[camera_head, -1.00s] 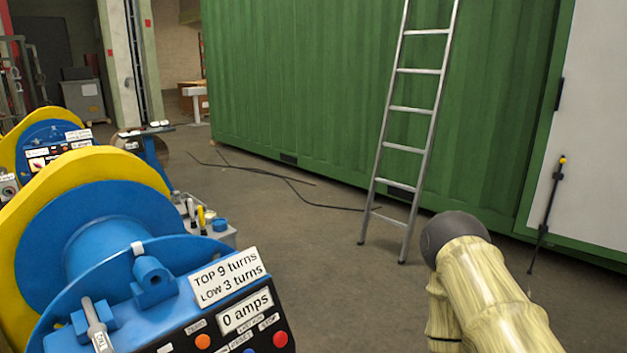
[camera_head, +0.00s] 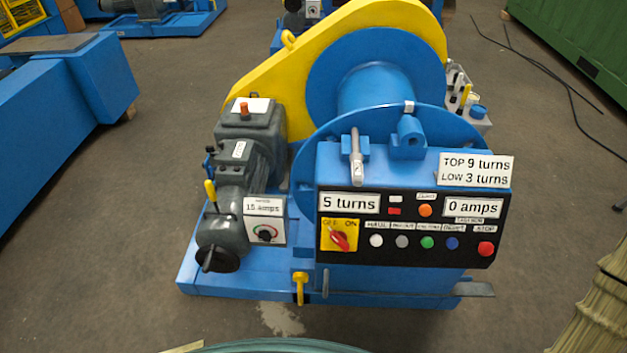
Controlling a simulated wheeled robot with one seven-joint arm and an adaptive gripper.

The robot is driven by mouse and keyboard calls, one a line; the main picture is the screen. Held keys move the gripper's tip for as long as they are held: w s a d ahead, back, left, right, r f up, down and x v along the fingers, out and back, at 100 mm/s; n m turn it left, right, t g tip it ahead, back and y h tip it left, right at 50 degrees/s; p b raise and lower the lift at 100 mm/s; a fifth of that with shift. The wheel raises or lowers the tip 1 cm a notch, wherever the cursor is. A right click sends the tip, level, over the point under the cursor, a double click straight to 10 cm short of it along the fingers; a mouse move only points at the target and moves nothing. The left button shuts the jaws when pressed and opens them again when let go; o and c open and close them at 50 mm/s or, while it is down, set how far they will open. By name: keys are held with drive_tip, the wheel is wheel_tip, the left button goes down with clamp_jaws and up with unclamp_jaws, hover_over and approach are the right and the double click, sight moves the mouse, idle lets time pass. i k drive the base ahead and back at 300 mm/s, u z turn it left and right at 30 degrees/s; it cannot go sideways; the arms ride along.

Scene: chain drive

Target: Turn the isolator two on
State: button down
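An isolator switch (camera_head: 340,238) with a red rotary handle on a yellow plate marked OFF and ON is at the left of the black control panel (camera_head: 385,262). The panel is on the front of a blue winch (camera_head: 385,165). The handle is tilted, its upper end leaning left toward OFF; its exact setting is hard to tell. No number two is readable on it. The display (camera_head: 349,203) above it reads 5 turns, and another (camera_head: 474,207) reads 0 amps. My gripper is not in view.
A grey motor gearbox (camera_head: 248,150) with a yellow lever and a 15 amps dial box (camera_head: 265,220) stands left of the panel. A yellow hook (camera_head: 300,287) projects below it. Blue machinery (camera_head: 60,125) stands at the left. The floor to the right is mostly open, with black cables (camera_head: 570,95).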

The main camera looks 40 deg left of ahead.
sight(340, 238)
drive_tip(key=z, duration=2)
drive_tip(key=k, duration=0.4)
drive_tip(key=u, duration=1.9)
